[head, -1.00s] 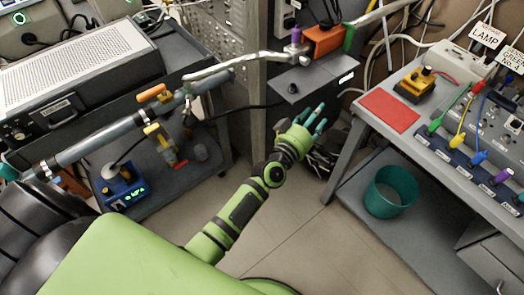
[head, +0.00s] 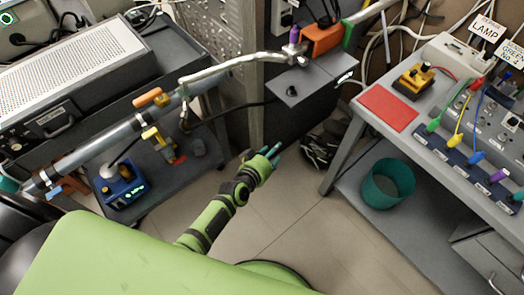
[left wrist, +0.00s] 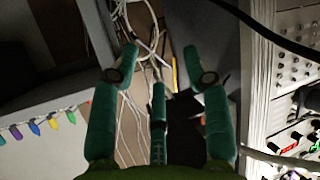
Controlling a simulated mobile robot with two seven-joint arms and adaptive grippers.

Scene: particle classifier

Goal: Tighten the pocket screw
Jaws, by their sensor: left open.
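My left gripper (head: 273,152) is at the end of the green arm, over the floor between the two benches. It is open and empty, with teal fingers apart in the left wrist view (left wrist: 161,72). A metal pipe (head: 100,143) crosses the scene, with an orange-handled valve (head: 147,97) and a yellow fitting (head: 156,138) below it. A purple-capped fitting (head: 294,35) stands by an orange block (head: 325,40) farther along. I cannot tell which small part is the pocket screw. My gripper touches none of these. My right gripper is not in view.
A grey bench (head: 345,160) stands at right, with a red mat (head: 388,107), a yellow device (head: 414,80) and coloured plugs. A teal bin (head: 388,184) is below it. A blue instrument (head: 120,186) sits on the left cart.

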